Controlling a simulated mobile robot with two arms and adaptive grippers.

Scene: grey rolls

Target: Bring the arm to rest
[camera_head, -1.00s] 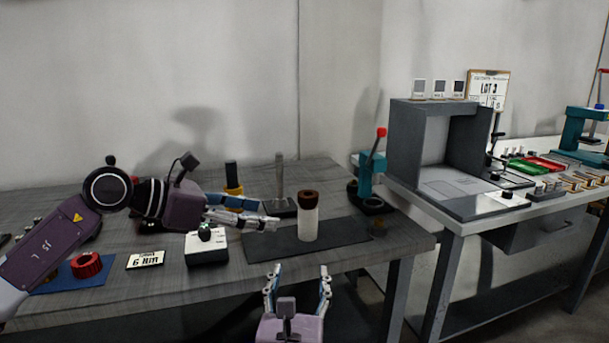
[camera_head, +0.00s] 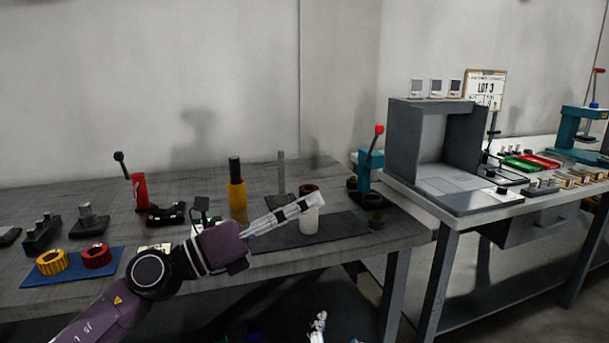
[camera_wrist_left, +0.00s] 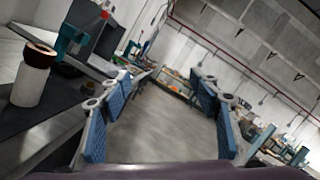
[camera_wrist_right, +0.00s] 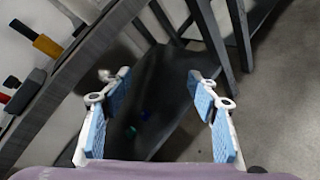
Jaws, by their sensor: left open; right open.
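My left gripper (camera_head: 300,207) reaches across the front of the left table, in front of a pale roll (camera_head: 309,224) with a brown top, and partly hides it. In the left wrist view its fingers (camera_wrist_left: 163,80) are spread with nothing between them, and the roll (camera_wrist_left: 29,84) stands upright to the left, outside them. My right gripper (camera_head: 318,325) shows only as a fingertip at the bottom edge of the head view. In the right wrist view its fingers (camera_wrist_right: 158,82) are apart and empty, beyond the table's edge, above dark space and floor.
The grey table (camera_head: 270,280) holds a dark mat (camera_head: 345,226), a yellow cylinder (camera_head: 237,195), a teal press (camera_head: 365,172), and a blue mat (camera_head: 60,277) with yellow and red rings. A grey booth (camera_head: 400,150) stands on the right table.

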